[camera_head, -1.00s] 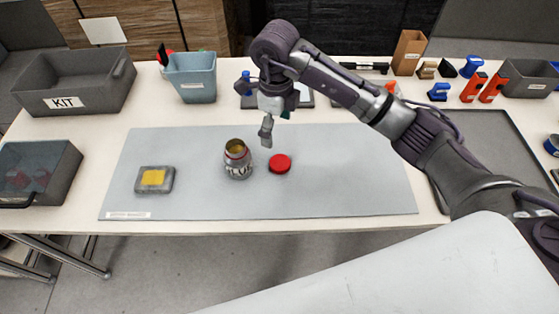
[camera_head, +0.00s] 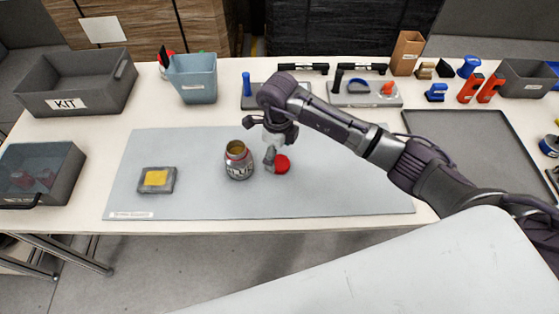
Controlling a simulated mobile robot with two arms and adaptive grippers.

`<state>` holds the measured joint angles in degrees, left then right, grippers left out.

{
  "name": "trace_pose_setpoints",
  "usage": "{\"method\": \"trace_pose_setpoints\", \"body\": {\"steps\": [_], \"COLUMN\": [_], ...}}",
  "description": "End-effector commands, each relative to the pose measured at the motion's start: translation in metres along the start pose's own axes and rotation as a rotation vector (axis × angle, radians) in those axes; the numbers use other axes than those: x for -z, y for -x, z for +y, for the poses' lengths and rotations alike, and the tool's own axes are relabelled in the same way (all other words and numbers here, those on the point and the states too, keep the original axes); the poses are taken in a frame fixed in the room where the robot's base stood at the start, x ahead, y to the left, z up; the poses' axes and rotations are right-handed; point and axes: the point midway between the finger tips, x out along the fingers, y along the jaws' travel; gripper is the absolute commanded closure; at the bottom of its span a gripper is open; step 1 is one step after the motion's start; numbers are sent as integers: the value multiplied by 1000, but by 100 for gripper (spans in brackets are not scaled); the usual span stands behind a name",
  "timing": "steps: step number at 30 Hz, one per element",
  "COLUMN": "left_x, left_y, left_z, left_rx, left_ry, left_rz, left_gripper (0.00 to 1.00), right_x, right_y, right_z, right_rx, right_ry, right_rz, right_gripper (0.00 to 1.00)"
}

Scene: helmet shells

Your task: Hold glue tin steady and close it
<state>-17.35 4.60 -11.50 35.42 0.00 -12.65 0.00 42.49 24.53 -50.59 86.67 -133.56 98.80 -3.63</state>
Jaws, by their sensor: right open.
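The glue tin (camera_head: 239,161) stands upright and open on the grey mat (camera_head: 330,190), with yellowish glue showing inside. Its red lid (camera_head: 283,164) lies flat on the mat just right of the tin, apart from it. My right gripper (camera_head: 271,162) is open and low at the lid's left edge, between lid and tin, and covers part of the lid. I cannot tell whether it touches the lid. My left gripper is not in view.
A grey block with a yellow pad (camera_head: 155,180) lies on the mat's left. A KIT bin (camera_head: 75,85), a blue-grey bin (camera_head: 193,78) and a dark lidded box (camera_head: 38,175) stand at the left. Tool holders (camera_head: 364,93) line the back. The mat's right part is clear under my arm.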

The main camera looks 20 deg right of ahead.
Motion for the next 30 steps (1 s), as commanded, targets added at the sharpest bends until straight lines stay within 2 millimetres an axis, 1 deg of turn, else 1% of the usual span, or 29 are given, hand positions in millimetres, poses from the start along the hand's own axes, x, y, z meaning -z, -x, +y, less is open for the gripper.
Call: {"method": "trace_pose_setpoints", "body": {"steps": [1, 2, 3, 7, 18, 25, 26, 30], "left_x": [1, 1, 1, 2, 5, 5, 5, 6], "left_y": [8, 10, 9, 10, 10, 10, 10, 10], "left_z": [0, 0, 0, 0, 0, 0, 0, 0], "left_rx": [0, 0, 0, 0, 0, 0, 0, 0], "left_ry": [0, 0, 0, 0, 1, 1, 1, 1], "left_rz": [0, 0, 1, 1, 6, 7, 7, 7], "left_gripper": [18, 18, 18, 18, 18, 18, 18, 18], "right_x": [3, 4, 2, 2, 2, 2, 2, 2], "right_y": [-6, -10, -17, -29, -32, -31, -31, -31], "right_z": [1, 1, 0, 0, -1, -1, -1, -1], "right_rx": [-5, -4, -4, -2, 0, 0, 0, 0], "right_ry": [-1, -1, -1, 0, 0, 0, 0, 0], "right_rz": [4, 4, 2, 1, 0, 0, 0, 0], "right_gripper": [11, 11, 11, 11, 11, 50, 51, 52]}}
